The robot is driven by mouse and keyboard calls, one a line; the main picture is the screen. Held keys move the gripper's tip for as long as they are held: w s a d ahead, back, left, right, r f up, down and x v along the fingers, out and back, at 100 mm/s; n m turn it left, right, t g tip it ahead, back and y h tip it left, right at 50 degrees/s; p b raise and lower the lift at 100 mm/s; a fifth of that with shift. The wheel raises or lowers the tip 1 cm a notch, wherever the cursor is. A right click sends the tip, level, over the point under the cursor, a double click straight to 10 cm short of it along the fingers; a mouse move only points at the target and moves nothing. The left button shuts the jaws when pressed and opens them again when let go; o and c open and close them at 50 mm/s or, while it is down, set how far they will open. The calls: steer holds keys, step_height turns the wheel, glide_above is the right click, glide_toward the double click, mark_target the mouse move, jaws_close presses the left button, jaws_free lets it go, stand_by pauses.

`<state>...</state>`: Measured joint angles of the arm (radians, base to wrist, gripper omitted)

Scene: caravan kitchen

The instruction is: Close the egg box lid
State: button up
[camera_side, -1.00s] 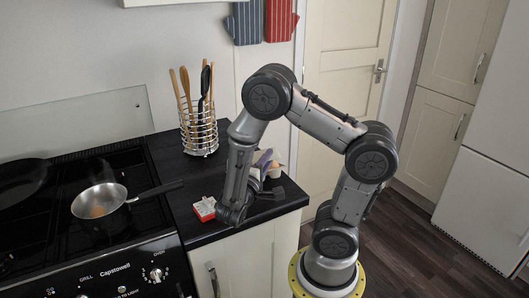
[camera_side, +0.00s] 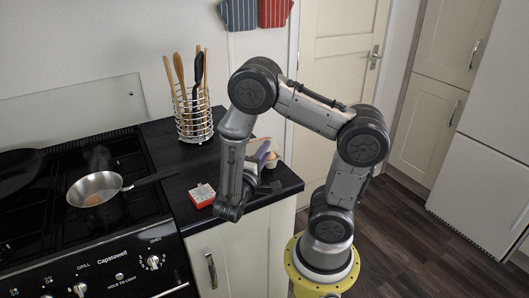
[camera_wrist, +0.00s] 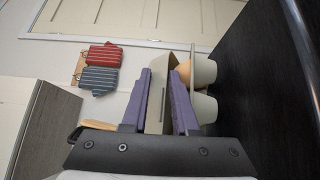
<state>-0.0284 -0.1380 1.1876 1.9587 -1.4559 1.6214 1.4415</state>
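The egg box (camera_side: 272,148) is a pale grey-beige carton near the back of the counter's right end, partly hidden by my gripper. In the wrist view its cups (camera_wrist: 205,72) show at right with a brown egg (camera_wrist: 184,70). A flat beige panel, seemingly its raised lid (camera_wrist: 160,105), shows between my fingers. My gripper (camera_wrist: 163,90) has two purple fingers set apart, one on each side of that panel; contact cannot be told. The right finger lies close to the cups and overlaps them in view. In the side view my gripper (camera_side: 261,153) is low, beside the box.
A wire utensil holder (camera_side: 195,124) stands behind. Oven mitts (camera_wrist: 100,68) hang on the wall.

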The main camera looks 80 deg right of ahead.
steer(key=shift+o, duration=0.3)
steer(key=shift+w+f, duration=0.15)
steer(key=shift+f, duration=0.45)
steer(key=shift+r, duration=0.1)
steer(key=shift+w+a, duration=0.1)
steer(key=shift+a, duration=0.45)
steer(key=a, duration=1.2)
steer(key=shift+w+a, duration=0.3)
steer(key=shift+w, duration=0.1)
